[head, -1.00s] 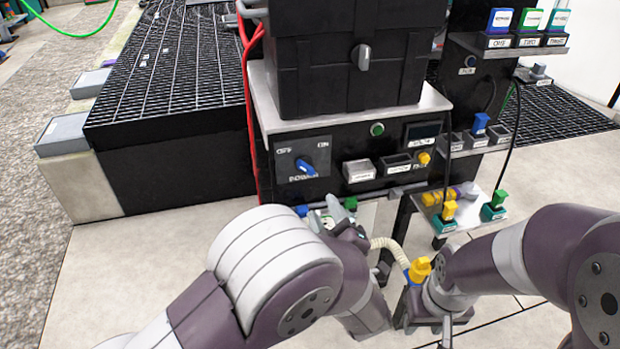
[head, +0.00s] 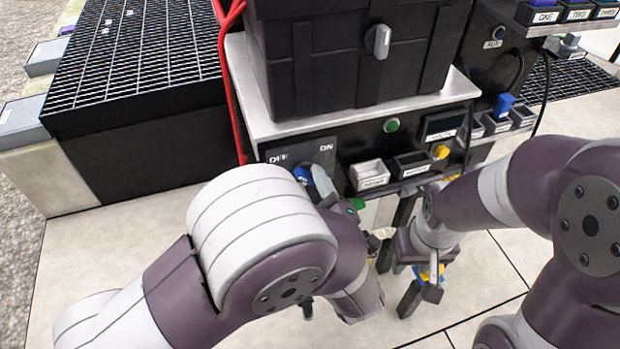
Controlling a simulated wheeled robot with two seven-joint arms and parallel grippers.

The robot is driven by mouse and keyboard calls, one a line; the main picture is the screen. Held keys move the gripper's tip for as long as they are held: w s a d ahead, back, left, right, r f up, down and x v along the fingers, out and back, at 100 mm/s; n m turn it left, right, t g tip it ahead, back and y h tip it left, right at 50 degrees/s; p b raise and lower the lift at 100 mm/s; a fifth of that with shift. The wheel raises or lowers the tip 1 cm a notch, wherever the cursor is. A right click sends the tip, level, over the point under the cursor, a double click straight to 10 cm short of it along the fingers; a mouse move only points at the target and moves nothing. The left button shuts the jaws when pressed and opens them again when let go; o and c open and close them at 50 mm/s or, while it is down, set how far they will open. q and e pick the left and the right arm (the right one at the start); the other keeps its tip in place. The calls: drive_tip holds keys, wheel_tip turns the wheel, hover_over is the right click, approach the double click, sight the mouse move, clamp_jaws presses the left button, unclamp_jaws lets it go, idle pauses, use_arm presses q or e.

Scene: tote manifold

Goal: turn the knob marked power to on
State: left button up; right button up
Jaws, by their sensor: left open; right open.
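The blue power knob (head: 303,175) is on the dark front panel of the machine, below the OFF and ON marks. OFF is at its upper left and ON at its upper right. My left gripper (head: 314,182) is at the knob, with a grey finger just right of the blue part. My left arm hides the lower part of the knob and the POWER label. The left jaws are open; I cannot tell whether they touch the knob or which way it points. My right gripper (head: 420,296) is open, low and to the right, away from the knob.
Right of the knob are a green button (head: 391,125), a light grey bin (head: 370,174), a black bin (head: 411,165) and a yellow knob (head: 441,152). A black tote (head: 350,60) stands above the panel. Red hoses (head: 228,90) run down the left side.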

use_arm(q)
clamp_jaws()
drive_tip(key=shift+r+m+p, duration=0.2)
drive_tip(key=shift+m+p, duration=0.2)
drive_tip(key=shift+p, duration=0.3)
drive_tip(key=m+p, duration=1.1)
drive_tip(key=p, duration=0.3)
drive_tip(key=shift+s+a, duration=0.1)
drive_tip(key=m+p, duration=0.2)
drive_tip(key=m, duration=0.1)
drive_tip(key=shift+p, duration=0.35)
drive_tip(key=shift+f+m+p, duration=0.15)
drive_tip(key=shift+m+p, duration=0.7)
drive_tip(key=shift+m, duration=0.65)
unclamp_jaws()
